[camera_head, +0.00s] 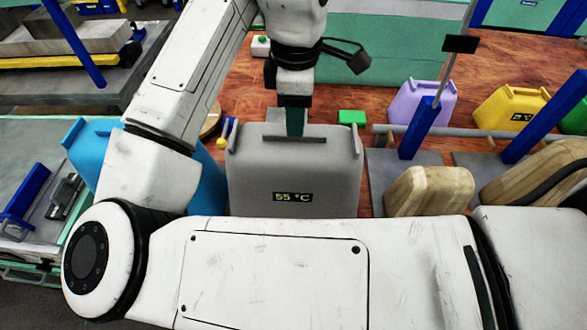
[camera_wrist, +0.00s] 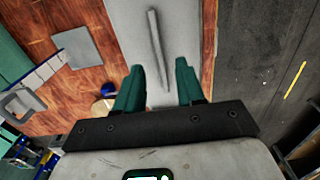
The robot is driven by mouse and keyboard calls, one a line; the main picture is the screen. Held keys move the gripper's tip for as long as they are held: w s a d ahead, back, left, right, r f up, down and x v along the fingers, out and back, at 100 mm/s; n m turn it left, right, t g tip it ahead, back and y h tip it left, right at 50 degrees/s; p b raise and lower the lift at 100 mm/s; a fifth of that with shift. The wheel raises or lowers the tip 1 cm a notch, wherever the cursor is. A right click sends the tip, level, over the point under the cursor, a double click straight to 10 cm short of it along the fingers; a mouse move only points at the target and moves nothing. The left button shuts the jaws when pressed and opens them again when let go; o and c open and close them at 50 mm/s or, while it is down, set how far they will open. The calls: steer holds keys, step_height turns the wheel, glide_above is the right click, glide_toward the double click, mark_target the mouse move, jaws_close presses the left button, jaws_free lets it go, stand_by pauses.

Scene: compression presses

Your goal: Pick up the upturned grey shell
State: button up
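The upturned grey shell (camera_head: 330,180) stands in the middle of the head view, with a "55 °C" display on its front and a thin dark ridge (camera_head: 258,138) along its top. In the wrist view the shell's pale grey top (camera_wrist: 185,25) lies below the fingers, with its ridge (camera_wrist: 154,40) running lengthwise. My gripper (camera_head: 295,122) points down over the shell's top. In the wrist view my gripper (camera_wrist: 158,66) has its two green fingers apart, and the ridge's near end shows between them. I cannot tell whether the fingers touch the shell.
A blue shell (camera_head: 88,150) stands at left, partly behind my arm. A purple shell (camera_head: 420,105) and a yellow shell (camera_head: 508,108) stand at back right. Wooden blocks (camera_head: 430,190) sit on the right. A small green block (camera_head: 351,117) lies behind the grey shell.

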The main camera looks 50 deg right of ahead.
steer(key=shift+w+a+f, duration=0.1)
steer(key=shift+w+f, duration=0.05)
steer(key=shift+f, duration=1.7)
steer(key=shift+c, duration=0.4)
jaws_close()
